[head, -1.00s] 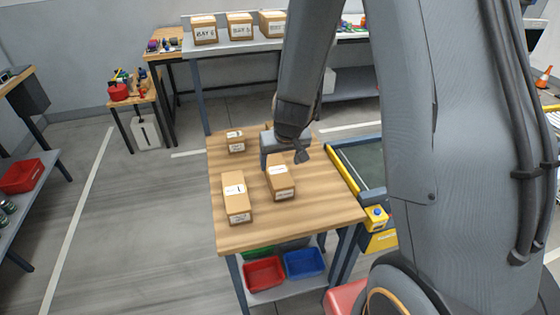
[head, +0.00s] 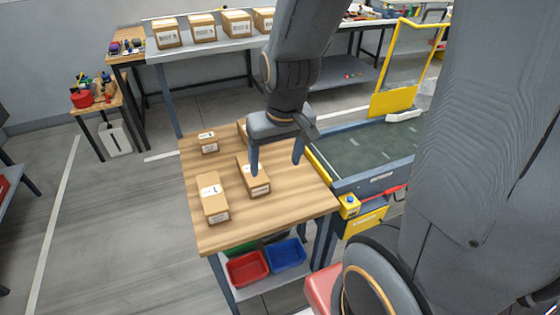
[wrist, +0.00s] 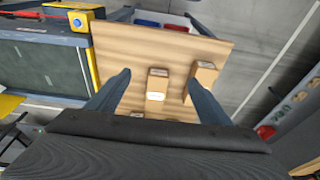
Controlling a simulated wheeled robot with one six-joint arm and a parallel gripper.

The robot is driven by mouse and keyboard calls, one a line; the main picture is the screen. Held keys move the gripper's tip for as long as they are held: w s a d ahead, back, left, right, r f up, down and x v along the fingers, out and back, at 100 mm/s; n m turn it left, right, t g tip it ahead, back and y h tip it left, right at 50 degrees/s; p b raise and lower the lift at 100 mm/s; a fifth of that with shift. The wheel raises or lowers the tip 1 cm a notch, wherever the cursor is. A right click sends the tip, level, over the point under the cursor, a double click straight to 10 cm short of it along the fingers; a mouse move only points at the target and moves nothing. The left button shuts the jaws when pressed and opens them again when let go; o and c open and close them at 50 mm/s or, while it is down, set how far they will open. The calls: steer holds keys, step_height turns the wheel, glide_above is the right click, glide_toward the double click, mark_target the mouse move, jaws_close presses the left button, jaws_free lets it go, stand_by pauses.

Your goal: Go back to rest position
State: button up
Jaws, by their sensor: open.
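My gripper (head: 277,167) is open and empty above the wooden table (head: 245,222), its two fingers spread apart and pointing down. It also shows in the wrist view (wrist: 163,90), with table and boxes between and beyond its fingers. On the table a cardboard box (head: 257,184) stands partly behind the left finger. A second box (head: 212,198) stands at the near left and a small box (head: 208,143) at the far left. Another box (head: 242,131) is mostly hidden behind the gripper.
A conveyor (head: 365,150) with a yellow-framed gate (head: 410,60) adjoins the table's right side. Labelled boxes (head: 202,27) line a back bench (head: 215,47). Red (head: 247,268) and blue (head: 287,254) bins sit under the table. Open floor (head: 110,215) lies to the left.

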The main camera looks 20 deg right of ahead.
steer(key=shift+s+d+r, duration=0.15)
steer(key=shift+s, duration=0.3)
steer(key=shift+s+d+r, duration=0.1)
steer(key=shift+s+r, duration=0.05)
steer(key=shift+s, duration=0.25)
step_height(320, 180, down, 7)
steer(key=g+b, duration=0.1)
steer(key=b, duration=0.5)
steer(key=shift+r, duration=0.1)
steer(key=shift+c, duration=0.3)
